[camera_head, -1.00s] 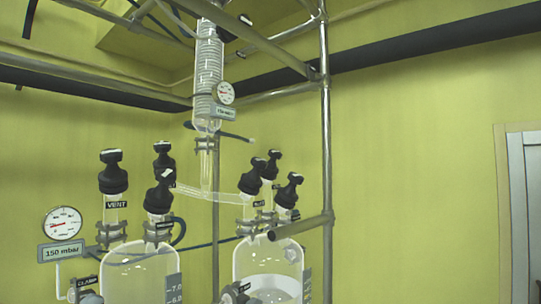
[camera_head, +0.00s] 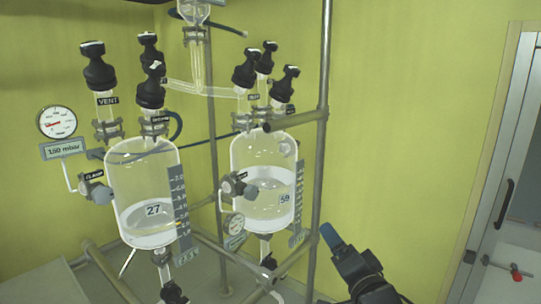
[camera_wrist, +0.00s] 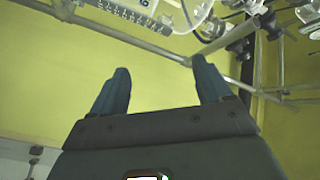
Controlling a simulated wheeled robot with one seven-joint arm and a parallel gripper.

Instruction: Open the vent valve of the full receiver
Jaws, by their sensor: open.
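Two glass receivers hang in a metal frame in the head view. The left receiver, marked 27 (camera_head: 140,180), holds a shallow layer of liquid. The right one, marked 59 (camera_head: 262,160), is filled to about half its height, higher than the left. A black-capped valve labelled VENT (camera_head: 98,68) stands on the left receiver. Several similar black caps (camera_head: 245,70) top the right receiver; I cannot read which is its vent. My gripper (camera_head: 329,234) is low, right of and apart from the right receiver. In the wrist view its blue fingers (camera_wrist: 160,85) are spread with nothing between them.
A vertical frame post (camera_head: 320,130) stands between my gripper and the receivers, with a short horizontal tube (camera_head: 294,119) jutting near the right caps. Open room lies right of the post, before a door (camera_head: 500,170).

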